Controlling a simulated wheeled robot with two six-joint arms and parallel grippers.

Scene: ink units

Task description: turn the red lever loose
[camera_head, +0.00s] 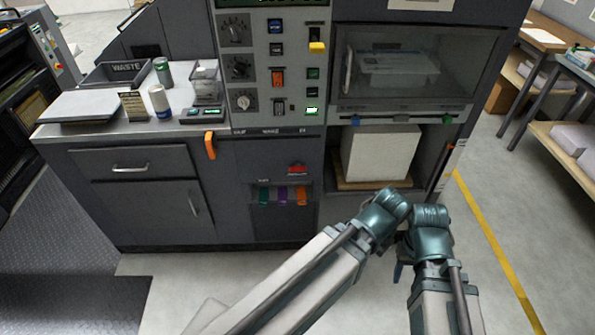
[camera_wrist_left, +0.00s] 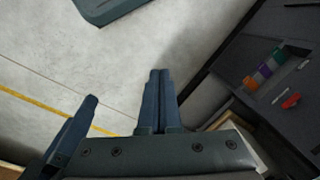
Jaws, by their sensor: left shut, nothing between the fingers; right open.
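The red lever (camera_head: 297,170) is on the dark lower front of the machine, just above the slots with green, purple and orange parts. It also shows at the right of the left wrist view (camera_wrist_left: 290,101). My left gripper (camera_wrist_left: 159,72) is shut and empty over the floor, apart from the lever. In the head view its fingers are hidden behind the wrist. My right gripper (camera_head: 398,272) is open and low in front of the machine, right of the lever. Only a bit of its blue fingers shows there.
The slots' coloured parts (camera_head: 283,195) sit just below the lever. An orange hook-shaped handle (camera_head: 210,146) sticks out at the upper left. A white paper stack (camera_head: 380,152) fills the bay to the right. The floor (camera_head: 170,290) in front is clear.

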